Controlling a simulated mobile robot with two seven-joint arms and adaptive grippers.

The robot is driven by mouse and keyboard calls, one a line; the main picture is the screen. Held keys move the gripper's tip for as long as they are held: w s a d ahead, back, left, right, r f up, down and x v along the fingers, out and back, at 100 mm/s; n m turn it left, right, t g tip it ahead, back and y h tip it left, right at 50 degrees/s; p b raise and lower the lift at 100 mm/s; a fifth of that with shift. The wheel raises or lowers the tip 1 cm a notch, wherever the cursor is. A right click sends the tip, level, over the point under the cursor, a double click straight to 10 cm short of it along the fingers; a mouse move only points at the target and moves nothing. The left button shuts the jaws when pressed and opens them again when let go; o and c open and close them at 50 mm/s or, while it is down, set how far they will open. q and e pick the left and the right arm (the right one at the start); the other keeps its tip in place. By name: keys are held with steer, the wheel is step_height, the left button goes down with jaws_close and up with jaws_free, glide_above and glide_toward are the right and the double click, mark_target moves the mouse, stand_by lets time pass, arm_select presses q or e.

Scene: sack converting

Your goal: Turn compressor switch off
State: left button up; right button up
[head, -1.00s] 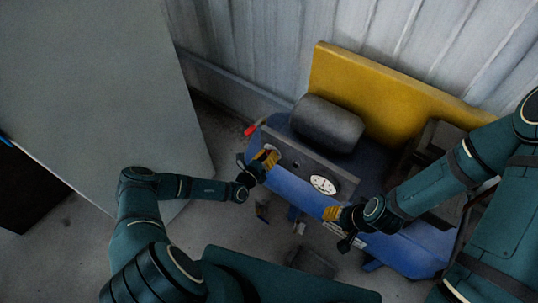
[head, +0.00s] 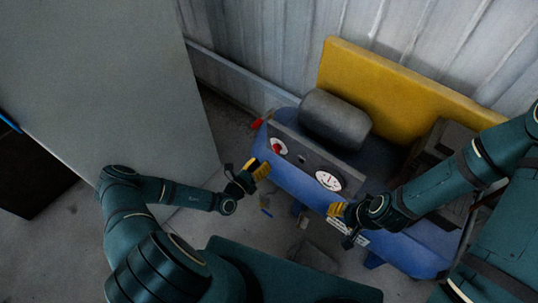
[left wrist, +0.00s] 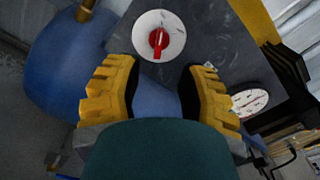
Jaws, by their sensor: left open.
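The compressor switch (head: 278,146) is a red knob on a round white plate, at the left end of the compressor's grey panel (head: 304,160). In the left wrist view the red knob (left wrist: 158,40) stands nearly upright in the picture, just beyond the fingertips. My left gripper (head: 258,168) is open and empty, in front of the switch and a little lower left, apart from it. Its yellow fingers (left wrist: 160,76) are spread, with the blue tank between and behind them. My right gripper (head: 340,214) is by the front of the blue tank; its jaw gap is not clear.
A white gauge (head: 328,181) sits right of the switch on the panel. A red-tipped part (head: 262,119) sticks out at the tank's left end. A dark cylinder (head: 335,119) and yellow guard (head: 395,88) stand behind. A large grey panel (head: 120,80) stands left.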

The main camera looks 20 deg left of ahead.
arm_select(q)
steer(key=shift+v, duration=1.4)
